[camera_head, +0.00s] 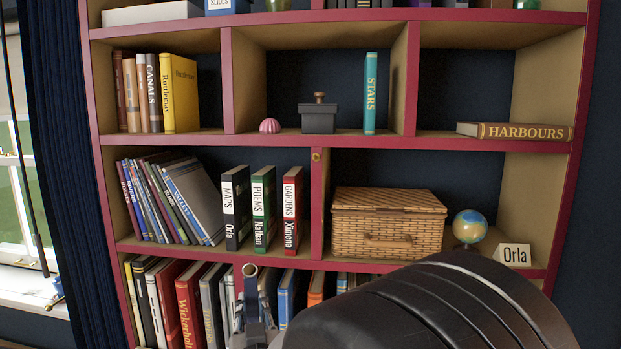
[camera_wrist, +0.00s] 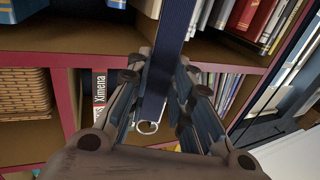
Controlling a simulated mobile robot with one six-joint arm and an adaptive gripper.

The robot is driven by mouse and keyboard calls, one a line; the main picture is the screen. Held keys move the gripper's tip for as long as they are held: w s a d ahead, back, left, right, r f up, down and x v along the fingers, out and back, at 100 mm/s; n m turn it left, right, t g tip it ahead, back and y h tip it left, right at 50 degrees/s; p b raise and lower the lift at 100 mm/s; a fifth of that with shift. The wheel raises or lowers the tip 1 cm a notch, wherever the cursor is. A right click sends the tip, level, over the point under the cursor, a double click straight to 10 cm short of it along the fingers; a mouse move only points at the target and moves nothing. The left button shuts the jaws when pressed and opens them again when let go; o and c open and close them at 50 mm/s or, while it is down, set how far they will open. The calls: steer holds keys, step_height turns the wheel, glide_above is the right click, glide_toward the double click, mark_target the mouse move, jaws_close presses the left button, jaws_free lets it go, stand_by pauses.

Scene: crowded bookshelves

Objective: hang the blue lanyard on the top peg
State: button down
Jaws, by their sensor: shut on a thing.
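The blue lanyard is a dark navy strap (camera_wrist: 172,38) in the wrist view. It runs down from the top edge between my fingers, and a metal ring (camera_wrist: 147,127) shows at its lower end. My gripper (camera_wrist: 160,75) is shut on the strap. A small brass-coloured peg (camera_head: 317,156) sits on the upright divider above the gripper. A tan ring-shaped end (camera_head: 250,270) shows just above the gripper; I cannot tell what it belongs to.
Black, green and red books (camera_head: 263,210) stand left of the divider. My dark arm covers the lower right. A curtain (camera_head: 60,150) hangs at left.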

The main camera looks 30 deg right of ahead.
steer(key=s+d+r+m+g+h+p, duration=0.1)
steer(key=s+r+p, duration=0.4)
steer(key=r, duration=0.6)
steer(key=s+d+r+m+g+h+p, duration=0.1)
steer(key=s+d+r+m+h+p, duration=0.2)
steer(key=s+r+h+p, duration=0.2)
steer(key=s+r, duration=0.3)
steer(key=r, duration=0.2)
steer(key=shift+s+r+g, duration=0.3)
steer(key=shift+s+r, duration=0.05)
steer(key=shift+s, duration=0.05)
